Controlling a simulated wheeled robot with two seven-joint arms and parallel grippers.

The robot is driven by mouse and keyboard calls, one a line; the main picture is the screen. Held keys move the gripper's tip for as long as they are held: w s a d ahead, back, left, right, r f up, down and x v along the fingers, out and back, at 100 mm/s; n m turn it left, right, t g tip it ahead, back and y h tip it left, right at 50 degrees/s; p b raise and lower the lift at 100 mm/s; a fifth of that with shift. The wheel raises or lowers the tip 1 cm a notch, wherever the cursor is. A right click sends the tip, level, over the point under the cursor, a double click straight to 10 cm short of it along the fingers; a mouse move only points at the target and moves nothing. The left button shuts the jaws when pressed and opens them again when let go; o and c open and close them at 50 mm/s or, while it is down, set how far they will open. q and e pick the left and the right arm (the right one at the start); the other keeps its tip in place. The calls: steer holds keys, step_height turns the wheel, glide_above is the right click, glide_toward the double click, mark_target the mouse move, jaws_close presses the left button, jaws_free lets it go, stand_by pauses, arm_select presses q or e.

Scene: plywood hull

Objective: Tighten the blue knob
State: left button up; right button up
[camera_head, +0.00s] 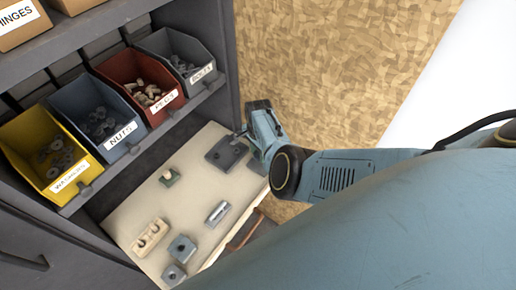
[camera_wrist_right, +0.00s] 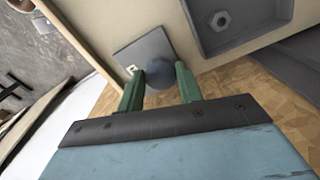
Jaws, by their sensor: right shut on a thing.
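The blue knob (camera_wrist_right: 160,74) shows dark blue-grey and round in the right wrist view. It sits at the lower edge of a square grey plate (camera_wrist_right: 138,52) with a small white mark. My right gripper (camera_wrist_right: 160,86) has its two green fingers on either side of the knob and is shut on it. The knob is hard to make out there. My left gripper is in neither view.
Labelled bins, such as the red one (camera_head: 139,83), stand on a shelf above, left of the gripper.

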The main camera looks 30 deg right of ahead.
steer(key=shift+w+d+r+m, duration=0.1)
steer(key=shift+d+m, duration=0.15)
steer(key=shift+m, duration=0.9)
steer(key=shift+w+d+r+m, duration=0.1)
steer(key=shift+d+m, duration=0.1)
steer(key=shift+m, duration=0.95)
steer(key=o, duration=0.9)
steer(key=shift+s, duration=0.1)
steer(key=shift+c, duration=0.2)
steer(key=shift+o, duration=0.6)
steer(key=shift+a+f, duration=0.15)
steer(key=shift+a, duration=0.05)
steer(key=shift+r, duration=0.3)
step_height(320, 180, up, 13)
steer(key=p, duration=0.3)
steer(key=shift+f, duration=0.1)
